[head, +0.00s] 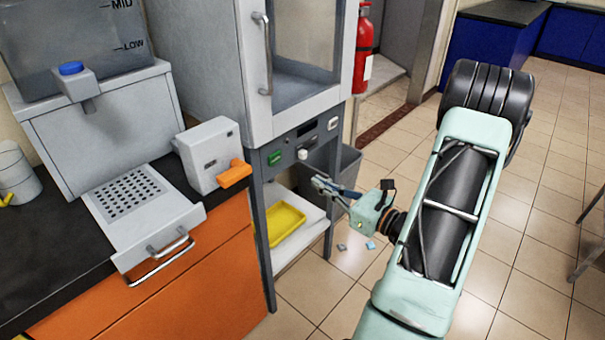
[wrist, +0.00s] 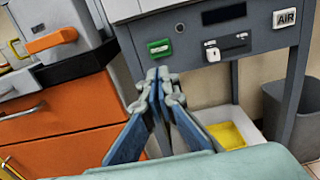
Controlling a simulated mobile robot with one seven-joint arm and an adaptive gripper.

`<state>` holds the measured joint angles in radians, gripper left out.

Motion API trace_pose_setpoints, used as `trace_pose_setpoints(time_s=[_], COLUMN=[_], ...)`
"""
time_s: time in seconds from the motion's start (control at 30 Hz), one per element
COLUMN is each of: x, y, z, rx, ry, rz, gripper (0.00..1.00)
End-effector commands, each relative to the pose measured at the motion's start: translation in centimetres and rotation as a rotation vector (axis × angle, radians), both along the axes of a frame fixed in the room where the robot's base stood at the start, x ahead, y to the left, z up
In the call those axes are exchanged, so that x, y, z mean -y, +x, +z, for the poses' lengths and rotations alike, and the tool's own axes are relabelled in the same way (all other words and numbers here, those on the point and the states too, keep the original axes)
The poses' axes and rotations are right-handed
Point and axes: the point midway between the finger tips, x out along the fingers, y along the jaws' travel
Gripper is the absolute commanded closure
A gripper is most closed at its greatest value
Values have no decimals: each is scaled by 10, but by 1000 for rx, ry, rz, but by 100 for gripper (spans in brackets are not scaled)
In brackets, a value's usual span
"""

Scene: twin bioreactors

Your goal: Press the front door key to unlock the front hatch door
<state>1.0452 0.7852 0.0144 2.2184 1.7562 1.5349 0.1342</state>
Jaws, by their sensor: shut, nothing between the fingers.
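The cabinet with the front hatch door (head: 305,40) stands at the centre of the head view; its glass door has a tall metal handle (head: 264,50) and looks shut. Below it is a grey control panel (wrist: 197,75). The panel carries a green key (wrist: 160,47), also in the head view (head: 274,158), a small dark round button (wrist: 180,27), and a white knob on a dark slider (wrist: 212,54). I cannot read which one is the front door key. My gripper (wrist: 158,76) is shut and empty, in front of and below the green key; it shows in the head view (head: 318,184).
A yellow tray (head: 286,222) lies on the shelf under the panel. A grey bin (wrist: 292,112) stands at the right. An orange-fronted counter (head: 190,275) with a grey box and orange lever (head: 234,174) is at the left. A red fire extinguisher (head: 363,50) is behind.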

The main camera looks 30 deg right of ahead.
Motion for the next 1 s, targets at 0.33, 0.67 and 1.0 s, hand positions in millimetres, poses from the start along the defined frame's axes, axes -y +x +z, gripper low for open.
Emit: trace_pose_setpoints(time_s=[0.33, 0.67, 1.0], x=[-26, -42, -45], y=[65, 115, 124], z=[0, -1, 0], rx=[4, 1, 0], ry=[-1, -1, 0], rz=[6, 2, 1], gripper=[100, 100, 100])
